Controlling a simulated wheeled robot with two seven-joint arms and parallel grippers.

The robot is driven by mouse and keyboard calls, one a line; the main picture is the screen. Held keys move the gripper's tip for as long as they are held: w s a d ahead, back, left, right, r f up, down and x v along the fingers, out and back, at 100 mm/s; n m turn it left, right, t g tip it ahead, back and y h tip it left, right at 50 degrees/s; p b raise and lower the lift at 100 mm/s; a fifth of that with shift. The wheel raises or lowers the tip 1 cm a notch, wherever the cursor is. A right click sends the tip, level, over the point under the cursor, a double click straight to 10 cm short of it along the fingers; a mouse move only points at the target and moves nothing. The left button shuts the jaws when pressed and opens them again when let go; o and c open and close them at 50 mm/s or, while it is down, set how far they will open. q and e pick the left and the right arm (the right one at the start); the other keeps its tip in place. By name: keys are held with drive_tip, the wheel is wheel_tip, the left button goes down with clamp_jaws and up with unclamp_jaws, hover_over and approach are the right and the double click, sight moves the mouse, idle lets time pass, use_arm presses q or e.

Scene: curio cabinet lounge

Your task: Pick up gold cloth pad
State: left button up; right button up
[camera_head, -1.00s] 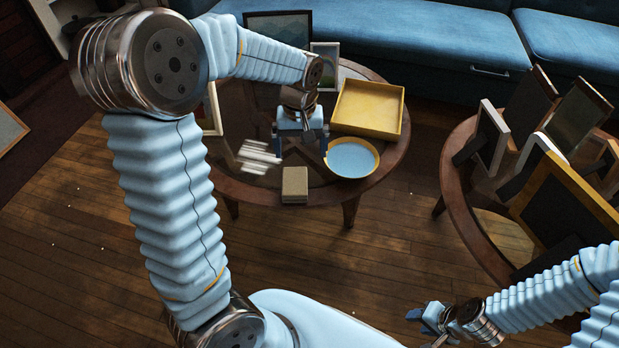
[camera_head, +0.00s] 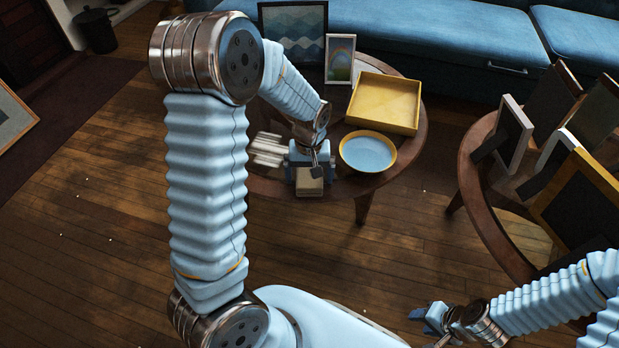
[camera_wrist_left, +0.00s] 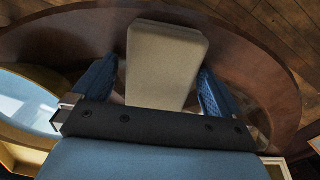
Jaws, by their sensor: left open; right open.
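The gold cloth pad (camera_head: 310,184) is a tan-gold block at the near edge of the round wooden table (camera_head: 411,151). In the left wrist view the pad (camera_wrist_left: 165,62) lies between the two blue fingers of my left gripper (camera_wrist_left: 162,88), with a visible gap at each side. My left gripper (camera_head: 311,172) is open above the pad and partly hides it in the head view. My right gripper (camera_head: 428,318) is open and empty at the lower right, away from the table.
A blue bowl with a yellow rim (camera_head: 368,152) stands right of the pad. A yellow tray (camera_head: 384,102) is behind it. White rolled pieces (camera_head: 267,151) lie to the left. Picture frames (camera_head: 340,62) stand at the back, and more crowd a second table (camera_head: 481,205).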

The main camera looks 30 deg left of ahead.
use_arm(q)
drive_tip(key=c, duration=1)
drive_tip(key=shift+r, duration=0.1)
drive_tip(key=shift+r, duration=0.45)
drive_tip(key=r, duration=0.1)
drive_tip(key=r+p, duration=0.1)
drive_tip(key=r, duration=0.1)
drive_tip(key=shift+d, duration=0.2)
drive_tip(key=s+d+r, duration=0.1)
drive_tip(key=d+r, duration=0.2)
drive_tip(key=d, duration=0.1)
drive_tip(key=s+d+r+p, duration=0.1)
drive_tip(key=d+r, duration=0.2)
drive_tip(key=d, duration=0.1)
drive_tip(key=s+d+r, duration=0.2)
drive_tip(key=d+r, duration=0.1)
drive_tip(key=d, duration=0.2)
drive_tip(key=shift+p, duration=0.3)
